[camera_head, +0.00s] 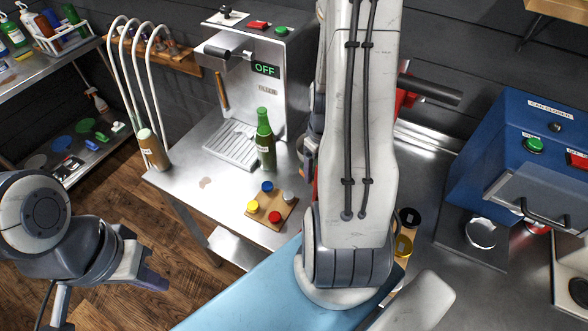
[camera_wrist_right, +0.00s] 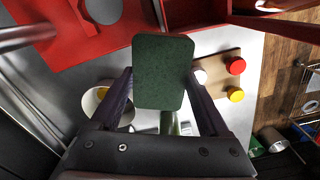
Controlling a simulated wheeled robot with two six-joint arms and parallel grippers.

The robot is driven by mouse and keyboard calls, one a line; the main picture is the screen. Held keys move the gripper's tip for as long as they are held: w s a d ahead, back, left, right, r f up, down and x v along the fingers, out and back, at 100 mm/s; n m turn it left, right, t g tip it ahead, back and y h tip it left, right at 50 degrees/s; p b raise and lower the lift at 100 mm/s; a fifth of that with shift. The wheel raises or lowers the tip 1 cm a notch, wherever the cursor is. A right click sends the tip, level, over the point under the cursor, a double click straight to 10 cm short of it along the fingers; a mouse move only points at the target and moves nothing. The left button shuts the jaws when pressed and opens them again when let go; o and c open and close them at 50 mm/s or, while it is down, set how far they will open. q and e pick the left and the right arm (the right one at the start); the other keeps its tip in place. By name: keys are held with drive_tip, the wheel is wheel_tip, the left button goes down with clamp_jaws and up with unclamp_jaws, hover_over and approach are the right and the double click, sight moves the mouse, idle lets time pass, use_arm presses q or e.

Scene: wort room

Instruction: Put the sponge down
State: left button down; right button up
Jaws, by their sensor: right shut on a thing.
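The sponge (camera_wrist_right: 163,72) is a dark green rounded block in the right wrist view. It sits between the two fingers of my right gripper (camera_wrist_right: 165,95), which is shut on it, above the metal table (camera_wrist_right: 205,45). In the head view my right arm hides the sponge and that gripper. My left gripper (camera_head: 108,290) is at the lower left of the head view, over the wooden floor, with its fingers apart and nothing between them. The metal table (camera_head: 185,168) has a brownish stain (camera_head: 205,183) near its left end.
A green bottle (camera_head: 265,142) stands by the filler machine (camera_head: 268,88). A wooden board (camera_head: 284,212) with coloured caps lies near the table's front edge. A red structure (camera_wrist_right: 75,50) and a pale round container (camera_wrist_right: 92,103) are close to the sponge. A blue machine (camera_head: 492,140) stands right.

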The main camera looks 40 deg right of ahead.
drive_tip(key=w+f, duration=0.1)
drive_tip(key=w, duration=0.1)
drive_tip(key=w+f+p, duration=0.1)
drive_tip(key=w+f, duration=0.1)
drive_tip(key=w, duration=0.1)
drive_tip(key=w+f+p, duration=0.1)
drive_tip(key=w+f, duration=0.1)
drive_tip(key=w, duration=0.1)
drive_tip(key=shift+a, duration=0.3)
wheel_tip(320, 180, down, 3)
drive_tip(key=shift+f+p, duration=0.2)
drive_tip(key=shift+p, duration=0.75)
drive_tip(key=shift+f, duration=0.2)
